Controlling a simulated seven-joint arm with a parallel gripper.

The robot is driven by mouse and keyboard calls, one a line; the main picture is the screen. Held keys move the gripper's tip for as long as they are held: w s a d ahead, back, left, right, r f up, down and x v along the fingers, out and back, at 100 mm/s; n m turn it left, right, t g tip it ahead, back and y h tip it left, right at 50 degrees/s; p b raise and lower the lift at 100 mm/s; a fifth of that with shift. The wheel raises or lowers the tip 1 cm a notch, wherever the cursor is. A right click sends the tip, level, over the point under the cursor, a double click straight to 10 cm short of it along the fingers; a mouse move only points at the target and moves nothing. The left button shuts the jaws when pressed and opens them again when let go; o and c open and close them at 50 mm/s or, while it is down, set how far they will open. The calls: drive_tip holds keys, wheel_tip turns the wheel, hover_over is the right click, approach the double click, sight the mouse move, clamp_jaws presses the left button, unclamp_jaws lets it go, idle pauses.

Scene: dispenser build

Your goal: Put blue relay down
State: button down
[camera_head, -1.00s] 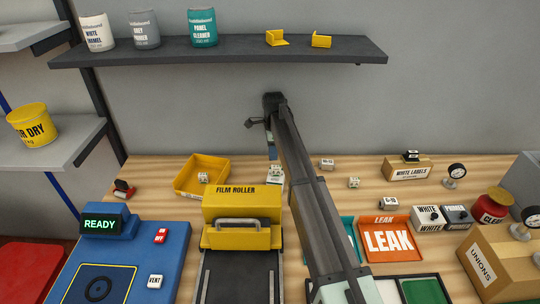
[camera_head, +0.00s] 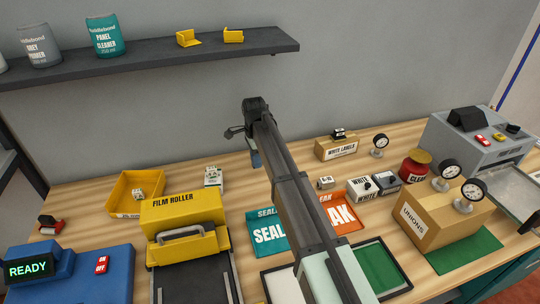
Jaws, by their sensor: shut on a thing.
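My gripper (camera_head: 254,141) is beyond the far end of my dark arm, near the back of the bench, in the head view. It is shut on the blue relay (camera_head: 255,158), a small blue block partly hidden behind my arm. The relay appears to hang above the wooden bench top, near the back wall. The fingertips are mostly hidden, and the exact gap under the relay cannot be told.
A white relay-like block (camera_head: 213,177) stands left of the gripper. Bare wood lies around the relay.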

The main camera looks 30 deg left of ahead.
drive_tip(key=w+d+r, duration=0.3)
drive_tip(key=w+d, duration=0.1)
drive_tip(key=w, duration=0.5)
drive_tip(key=w+d+r, duration=0.3)
drive_tip(key=w+d, duration=0.1)
drive_tip(key=w, duration=0.4)
drive_tip(key=shift+m, duration=0.4)
drive_tip(key=shift+w+f, duration=0.15)
drive_tip(key=shift+f, duration=2.2)
drive_tip(key=shift+w+f, duration=0.1)
drive_tip(key=shift+f, duration=2.25)
drive_tip(key=shift+f, duration=0.15)
drive_tip(key=c, duration=0.8)
unclamp_jaws()
drive_tip(key=shift+c, duration=0.2)
wheel_tip(320, 180, up, 12)
drive_tip(key=shift+r, duration=0.2)
